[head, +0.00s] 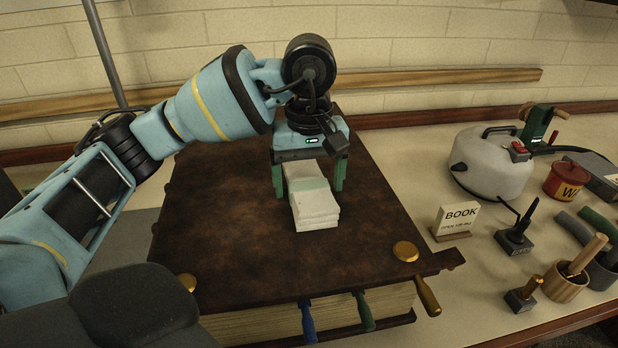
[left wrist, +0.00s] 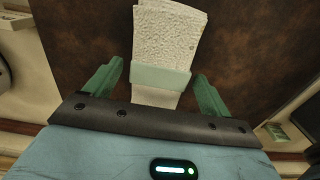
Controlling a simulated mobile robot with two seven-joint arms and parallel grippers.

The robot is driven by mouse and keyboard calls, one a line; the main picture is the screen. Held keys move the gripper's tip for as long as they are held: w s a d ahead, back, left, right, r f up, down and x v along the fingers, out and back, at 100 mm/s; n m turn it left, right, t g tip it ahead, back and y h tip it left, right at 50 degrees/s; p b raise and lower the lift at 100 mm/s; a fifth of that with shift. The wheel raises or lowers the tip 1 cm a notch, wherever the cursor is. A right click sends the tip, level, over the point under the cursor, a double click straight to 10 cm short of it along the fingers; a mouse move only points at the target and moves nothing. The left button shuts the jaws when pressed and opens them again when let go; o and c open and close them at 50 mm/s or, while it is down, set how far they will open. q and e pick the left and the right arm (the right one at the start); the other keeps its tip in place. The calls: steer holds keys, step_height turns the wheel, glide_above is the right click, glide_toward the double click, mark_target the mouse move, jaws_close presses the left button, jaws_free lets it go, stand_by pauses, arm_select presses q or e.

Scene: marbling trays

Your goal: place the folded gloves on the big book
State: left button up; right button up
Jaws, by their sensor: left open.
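The folded gloves (head: 315,208) are a white stack with a pale green band, lying on the brown cover of the big book (head: 235,225). They also show in the left wrist view (left wrist: 168,42), against the book's dark cover (left wrist: 85,35). My left gripper (head: 309,190) is over the gloves, with one green finger on each side. In the left wrist view, gaps show between the gloves and both fingers of the left gripper (left wrist: 158,85), so it is open around them. My right gripper is not in view.
A small BOOK sign (head: 457,218) stands right of the book. Farther right are a grey kettle-like pot (head: 490,165), a red tin (head: 566,182), a wooden cup (head: 566,283) and small tools. The book's cover is bare around the gloves.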

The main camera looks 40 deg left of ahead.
mark_target(309, 185)
arm_select(q)
step_height(309, 185, up, 12)
steer(key=p, duration=0.3)
steer(key=shift+r, duration=0.2)
stand_by(0.6)
